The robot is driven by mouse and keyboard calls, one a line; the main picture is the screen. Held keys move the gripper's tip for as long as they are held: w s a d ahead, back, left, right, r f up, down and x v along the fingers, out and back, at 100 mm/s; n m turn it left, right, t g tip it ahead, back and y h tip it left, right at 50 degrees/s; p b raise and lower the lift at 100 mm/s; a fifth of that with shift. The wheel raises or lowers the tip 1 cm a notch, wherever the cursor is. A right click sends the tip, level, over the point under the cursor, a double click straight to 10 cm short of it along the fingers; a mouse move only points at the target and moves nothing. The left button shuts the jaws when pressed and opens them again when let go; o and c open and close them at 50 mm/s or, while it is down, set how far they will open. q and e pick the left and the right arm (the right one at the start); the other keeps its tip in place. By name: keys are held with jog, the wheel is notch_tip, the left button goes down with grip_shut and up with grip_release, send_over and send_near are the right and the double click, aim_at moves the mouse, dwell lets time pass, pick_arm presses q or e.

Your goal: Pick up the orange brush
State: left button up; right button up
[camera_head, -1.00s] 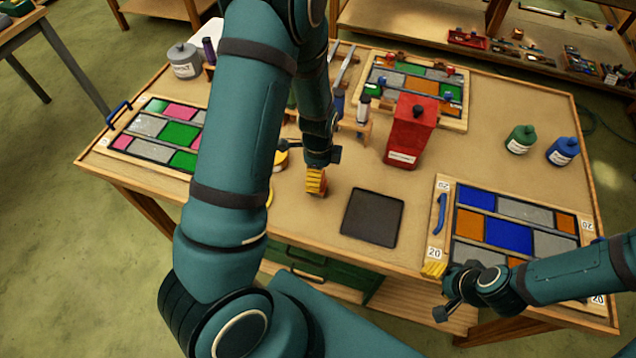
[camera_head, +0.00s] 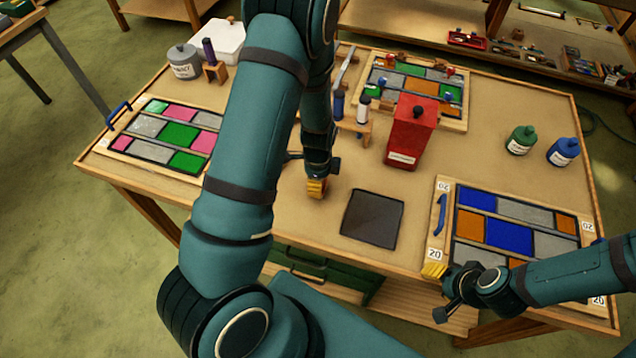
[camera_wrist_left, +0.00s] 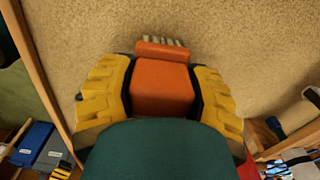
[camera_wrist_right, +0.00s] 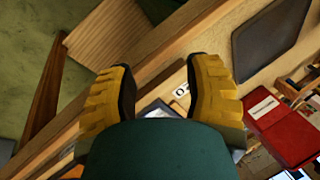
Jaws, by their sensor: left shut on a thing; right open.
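The orange brush (camera_wrist_left: 162,85) is between the yellow fingers of my left gripper (camera_wrist_left: 162,95) in the left wrist view, with its pale bristles at the far end. The left gripper is shut on it. In the head view my left gripper (camera_head: 316,187) is over the table, left of the black mat, and the brush is not clearly visible there. Whether the bristles touch the table I cannot tell. My right gripper (camera_head: 440,275) is open and empty at the table's front right edge; its parted fingers show in the right wrist view (camera_wrist_right: 163,88).
The black mat (camera_head: 372,218) lies right of the left gripper, and the red box (camera_head: 410,135) stands behind it. Leaded panels lie at left (camera_head: 165,130), back (camera_head: 415,88) and right (camera_head: 510,232). Green (camera_head: 521,140) and blue (camera_head: 563,151) bottles stand at right.

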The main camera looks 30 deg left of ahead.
pick_arm(q)
notch_tip(320, 180, up, 10)
jog(key=shift+r+p, duration=0.1)
jog(key=shift+p, duration=0.3)
dwell(0.6)
jog(key=w+a+p, duration=0.2)
jog(key=a, duration=1.6)
jog(key=shift+s+d+f+b, duration=0.1)
jog(key=shift+f+b, duration=1.2)
jog(key=shift+f, duration=1.9)
jog(key=shift+s+f+b, duration=0.1)
jog(key=shift+f+b, duration=0.45)
